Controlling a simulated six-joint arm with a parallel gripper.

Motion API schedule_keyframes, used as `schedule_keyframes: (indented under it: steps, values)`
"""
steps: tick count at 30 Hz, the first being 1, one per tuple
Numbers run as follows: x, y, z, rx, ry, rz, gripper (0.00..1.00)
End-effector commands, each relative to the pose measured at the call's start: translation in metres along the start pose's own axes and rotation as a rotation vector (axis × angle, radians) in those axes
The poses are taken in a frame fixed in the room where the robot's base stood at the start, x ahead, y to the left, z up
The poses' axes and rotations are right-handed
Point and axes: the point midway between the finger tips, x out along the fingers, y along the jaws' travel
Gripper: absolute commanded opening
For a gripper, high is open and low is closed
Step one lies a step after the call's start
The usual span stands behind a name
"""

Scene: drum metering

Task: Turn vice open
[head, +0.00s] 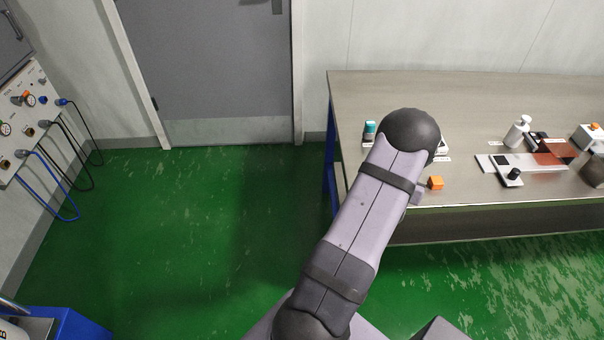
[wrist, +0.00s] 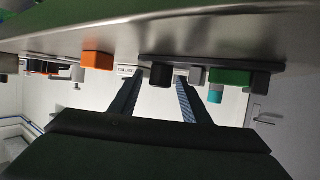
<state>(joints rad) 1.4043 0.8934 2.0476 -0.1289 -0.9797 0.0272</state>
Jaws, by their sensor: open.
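I cannot pick out the vice for certain in either view. In the wrist view, which looks upside down, a dark flat fixture (wrist: 205,62) with a black knob (wrist: 160,76) sits on the table's edge area. My gripper (wrist: 157,76) is open, its two fingers pointing towards this fixture, with the knob showing between the fingertips. I cannot tell whether they touch it. An orange block (wrist: 97,60) stands left of the fingers, and a green block (wrist: 230,77) stands right of them. In the head view my arm hides the gripper and part of the table; the orange block (head: 435,183) shows beside the arm.
The metal workbench (head: 480,90) holds a teal-capped item (head: 370,129), a white bottle (head: 517,130), a flat plate with a black knob (head: 512,174) and other devices at right. A cabled panel (head: 30,120) is at left. The green floor (head: 200,230) between is clear.

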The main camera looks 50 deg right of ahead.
Motion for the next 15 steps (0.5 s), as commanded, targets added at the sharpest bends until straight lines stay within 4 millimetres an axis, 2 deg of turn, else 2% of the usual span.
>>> schedule_keyframes:
  steps: [15]
  values:
    - [-0.0003,-0.0024,-0.0005,0.099,-0.003,0.239,0.43]
